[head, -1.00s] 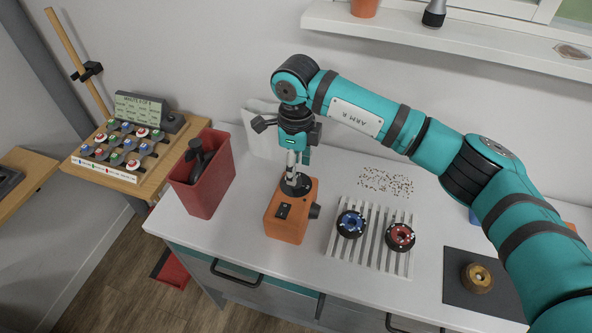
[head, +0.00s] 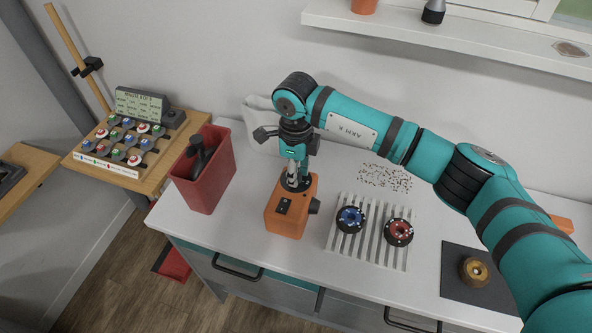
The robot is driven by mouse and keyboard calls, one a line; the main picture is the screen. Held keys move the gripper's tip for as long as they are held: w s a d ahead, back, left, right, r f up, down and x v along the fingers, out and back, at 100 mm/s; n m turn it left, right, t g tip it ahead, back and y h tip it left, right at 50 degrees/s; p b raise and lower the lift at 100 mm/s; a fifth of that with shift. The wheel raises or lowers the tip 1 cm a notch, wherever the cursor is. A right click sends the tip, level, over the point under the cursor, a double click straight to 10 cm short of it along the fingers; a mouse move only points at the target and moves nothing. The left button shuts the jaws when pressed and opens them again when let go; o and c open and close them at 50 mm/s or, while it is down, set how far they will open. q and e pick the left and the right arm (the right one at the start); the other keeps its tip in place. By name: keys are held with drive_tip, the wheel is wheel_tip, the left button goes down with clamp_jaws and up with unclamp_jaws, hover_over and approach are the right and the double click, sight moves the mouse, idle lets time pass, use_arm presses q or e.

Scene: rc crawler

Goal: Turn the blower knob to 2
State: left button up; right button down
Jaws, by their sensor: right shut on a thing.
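The orange blower box (head: 286,222) stands on the white bench, with a dark switch on its front and a dark round part on its right side. My right gripper (head: 295,180) points down onto the top of the box and is shut on the dark knob (head: 291,186) there. The fingers and wrist cover much of the knob, and its pointer and numbers are too small to read. My left gripper is not in view.
A red bin (head: 208,183) with a black tool stands left of the blower. A slatted white rack (head: 369,256) with a blue and a red wheel lies to the right. A brass part (head: 473,271) sits on a dark mat (head: 452,292). A shelf (head: 470,38) runs above.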

drive_tip(key=m+b, duration=0.2)
drive_tip(key=shift+w+f+m+b, duration=0.1)
drive_tip(key=shift+m+b, duration=0.25)
drive_tip(key=shift+m, duration=0.05)
drive_tip(key=m+b, duration=0.4)
drive_tip(key=m, duration=0.1)
drive_tip(key=m+b, duration=0.3)
drive_tip(key=m, duration=0.2)
drive_tip(key=shift+m, duration=0.4)
drive_tip(key=m+b, duration=0.2)
drive_tip(key=m, duration=0.2)
drive_tip(key=shift+r, duration=0.2)
drive_tip(key=shift+m, duration=0.3)
drive_tip(key=c, duration=1)
unclamp_jaws()
drive_tip(key=shift+c, duration=0.2)
